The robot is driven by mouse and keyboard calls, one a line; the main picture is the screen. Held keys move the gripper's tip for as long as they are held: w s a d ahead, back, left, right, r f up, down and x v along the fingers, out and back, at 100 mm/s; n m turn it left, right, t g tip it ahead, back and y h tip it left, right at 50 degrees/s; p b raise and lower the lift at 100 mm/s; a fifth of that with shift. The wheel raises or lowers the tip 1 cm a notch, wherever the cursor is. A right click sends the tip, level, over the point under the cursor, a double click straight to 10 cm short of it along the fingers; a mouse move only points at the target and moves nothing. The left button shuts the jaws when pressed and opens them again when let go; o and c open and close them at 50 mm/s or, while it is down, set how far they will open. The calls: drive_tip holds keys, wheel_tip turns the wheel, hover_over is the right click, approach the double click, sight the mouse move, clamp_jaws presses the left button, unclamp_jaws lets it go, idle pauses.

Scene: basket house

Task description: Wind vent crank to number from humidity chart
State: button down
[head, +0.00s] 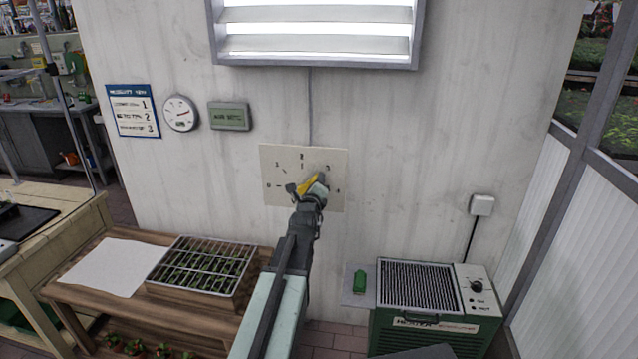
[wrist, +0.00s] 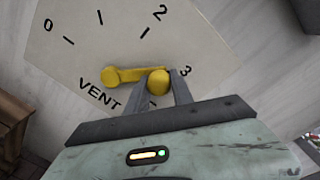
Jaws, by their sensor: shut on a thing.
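The vent dial plate (head: 275,166) on the wall carries numbers 0 to 4. Its yellow crank (head: 308,184) shows beside my gripper (head: 318,190). In the wrist view, the crank (wrist: 128,75) points roughly toward the 3. My gripper (wrist: 160,84) is shut on the crank's round knob (wrist: 158,82). The 4 is hidden in that view. The humidity chart (head: 133,111), blue and white, hangs at left with rows ending in 1, 2 and 3; its row text is too blurred to read. A round gauge (head: 180,113) with a reddish needle hangs beside it.
A grey-green display (head: 230,116) with unreadable text is right of the gauge. The louvred vent (head: 318,45) is above. A wooden bench (head: 125,313) with a seedling tray (head: 203,268) stands lower left, a green heater (head: 425,305) lower right.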

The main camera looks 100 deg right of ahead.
drive_tip(key=shift+r, duration=0.1)
idle(0.3)
drive_tip(key=c, duration=1.1)
unclamp_jaws()
drive_tip(key=shift+w+a, duration=0.1)
drive_tip(key=shift+a, duration=0.2)
drive_tip(key=v, duration=0.7)
